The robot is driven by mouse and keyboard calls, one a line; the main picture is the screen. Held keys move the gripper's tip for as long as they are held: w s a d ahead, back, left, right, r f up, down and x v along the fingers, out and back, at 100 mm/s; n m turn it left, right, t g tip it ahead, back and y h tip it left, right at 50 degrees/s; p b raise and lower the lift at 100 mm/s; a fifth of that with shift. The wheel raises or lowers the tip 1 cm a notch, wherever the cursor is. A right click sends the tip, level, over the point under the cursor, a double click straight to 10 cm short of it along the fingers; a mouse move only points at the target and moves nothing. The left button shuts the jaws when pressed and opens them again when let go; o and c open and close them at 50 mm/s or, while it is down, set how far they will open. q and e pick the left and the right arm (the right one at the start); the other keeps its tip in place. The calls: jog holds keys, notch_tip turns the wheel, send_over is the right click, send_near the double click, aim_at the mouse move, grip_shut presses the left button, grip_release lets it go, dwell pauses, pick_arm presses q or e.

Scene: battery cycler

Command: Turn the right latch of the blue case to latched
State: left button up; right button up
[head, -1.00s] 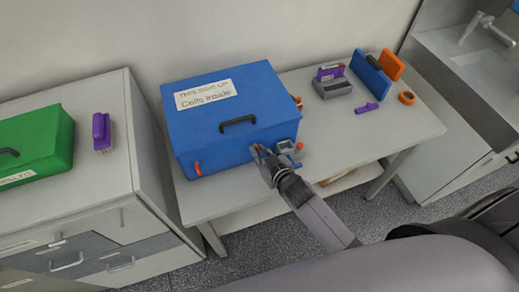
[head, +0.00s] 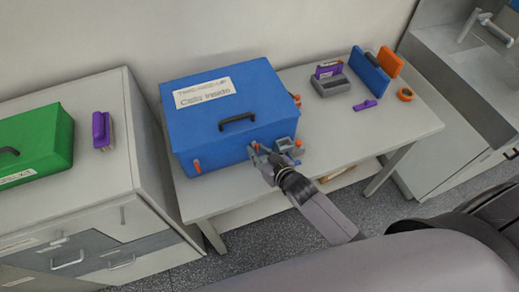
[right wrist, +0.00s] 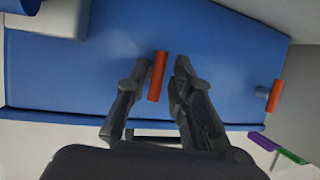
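The blue case (head: 225,120) stands closed on the table, with a dark handle on its top. Its left latch (head: 197,166) is an orange bar, upright on the front; it also shows at the right of the right wrist view (right wrist: 275,96). The right latch (right wrist: 157,76) is an orange bar, slightly tilted in the right wrist view; in the head view (head: 255,146) it is mostly hidden by the gripper. My right gripper (head: 262,155) is at the case front, its fingers (right wrist: 158,70) open on either side of the right latch. My left gripper is out of view.
A grey holder (head: 331,85), blue and orange panels, a purple piece and an orange ring (head: 405,94) are further right. A green case (head: 40,140) is on the left cabinet.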

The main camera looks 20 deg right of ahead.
jog(key=shift+o, duration=0.9)
jog(key=shift+a+r, duration=0.1)
jog(key=shift+w, duration=0.1)
jog(key=v, duration=1.2)
jog(key=s+f, duration=0.1)
jog(key=f, duration=0.3)
jog(key=d+f+g+b, duration=0.1)
jog(key=f, duration=0.4)
jog(key=s+d+f+g+h+b, duration=0.1)
jog(key=f, duration=0.4)
jog(key=shift+s+f, duration=0.1)
jog(key=shift+s, duration=0.25)
jog(key=s+d+f+g+h+b, duration=0.15)
jog(key=s+f, duration=0.25)
jog(key=f, duration=0.4)
jog(key=s+d+f+g+b, duration=0.1)
jog(key=s+f+g+b, duration=0.15)
jog(key=f, duration=0.65)
jog(key=s+f+g+b, duration=0.3)
jog(key=s+f+g, duration=0.3)
jog(key=s+f, duration=1.2)
jog(key=s+d, duration=0.1)
jog(key=s, duration=0.4)
jog(key=shift+f+h, duration=0.35)
jog(key=shift+f, duration=0.05)
